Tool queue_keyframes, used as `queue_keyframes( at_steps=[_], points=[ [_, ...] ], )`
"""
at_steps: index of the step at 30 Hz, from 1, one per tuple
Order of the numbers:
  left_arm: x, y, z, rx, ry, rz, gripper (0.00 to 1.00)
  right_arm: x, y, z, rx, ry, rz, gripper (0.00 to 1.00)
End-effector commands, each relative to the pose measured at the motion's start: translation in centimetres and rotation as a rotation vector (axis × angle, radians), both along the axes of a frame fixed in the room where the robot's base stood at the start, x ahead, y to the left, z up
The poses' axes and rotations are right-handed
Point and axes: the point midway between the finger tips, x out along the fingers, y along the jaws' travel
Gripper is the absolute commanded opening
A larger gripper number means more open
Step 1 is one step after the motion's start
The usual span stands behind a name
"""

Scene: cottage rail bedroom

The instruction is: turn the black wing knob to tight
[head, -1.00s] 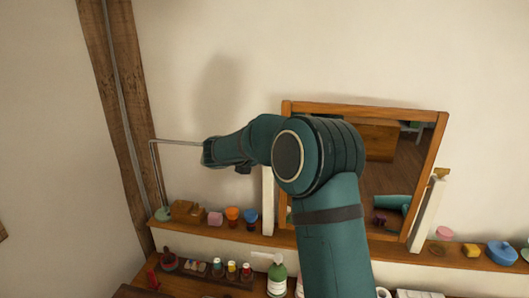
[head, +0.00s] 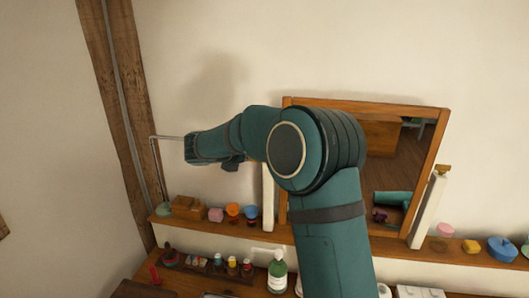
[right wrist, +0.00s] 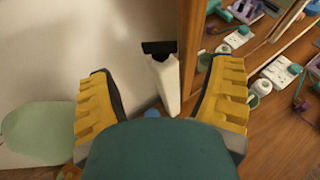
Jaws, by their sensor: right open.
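In the right wrist view, a black wing knob (right wrist: 160,47) sits at the end of a white post (right wrist: 166,86) beside the mirror's wooden frame (right wrist: 190,45). My right gripper (right wrist: 163,65) is open, its two yellow fingers spread to either side of the post and knob. Nothing is held, and I cannot tell how far the knob lies beyond the fingertips. In the head view my right arm covers the top of the left mirror post (head: 268,200), and the knob is hidden there. My left gripper is not in view.
A thin metal stand (head: 153,165) rises just left of my right wrist. The wooden shelf (head: 400,252) carries small pots and blocks, including a blue pot (head: 501,249). A green bottle (head: 277,273) stands below. The wall above is clear.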

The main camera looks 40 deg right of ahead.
Motion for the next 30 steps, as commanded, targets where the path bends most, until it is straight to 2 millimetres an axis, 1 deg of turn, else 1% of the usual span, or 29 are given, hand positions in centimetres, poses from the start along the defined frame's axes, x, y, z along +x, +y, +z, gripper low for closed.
queue_keyframes(
  at_steps=[1, 3, 9, 14, 23, 25, 26, 28, 29, 30],
  points=[
    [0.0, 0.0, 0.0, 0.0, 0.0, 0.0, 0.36, -0.1, 1.1, 0.5, 0.0, -0.001, 0.003, 0.8],
    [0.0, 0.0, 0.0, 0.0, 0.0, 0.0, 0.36, -0.3, 2.3, 1.0, 0.001, -0.002, 0.001, 0.8],
    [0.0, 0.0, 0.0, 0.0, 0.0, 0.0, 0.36, -0.7, 4.7, 2.0, 0.001, 0.001, -0.001, 0.8],
    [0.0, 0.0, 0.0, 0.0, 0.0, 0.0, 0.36, -0.9, 5.5, 2.2, 0.001, 0.003, -0.003, 0.8],
    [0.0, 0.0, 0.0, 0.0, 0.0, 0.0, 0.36, -0.9, 5.5, 2.2, 0.003, 0.002, -0.002, 0.8],
    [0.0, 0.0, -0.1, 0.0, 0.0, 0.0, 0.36, -0.8, 5.7, 1.4, 0.02, 0.003, 0.002, 0.8],
    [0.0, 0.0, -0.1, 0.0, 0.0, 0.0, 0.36, -0.7, 5.9, 0.7, 0.035, 0.003, 0.008, 0.8],
    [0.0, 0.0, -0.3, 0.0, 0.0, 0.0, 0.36, -0.5, 6.8, -2.1, 0.099, 0.005, 0.023, 0.8],
    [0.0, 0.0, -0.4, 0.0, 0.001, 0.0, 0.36, -0.5, 7.3, -3.9, 0.142, 0.005, 0.03, 0.8],
    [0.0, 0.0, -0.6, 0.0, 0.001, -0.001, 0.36, -0.5, 8.3, -6.6, 0.211, 0.004, 0.036, 0.8]
  ],
)
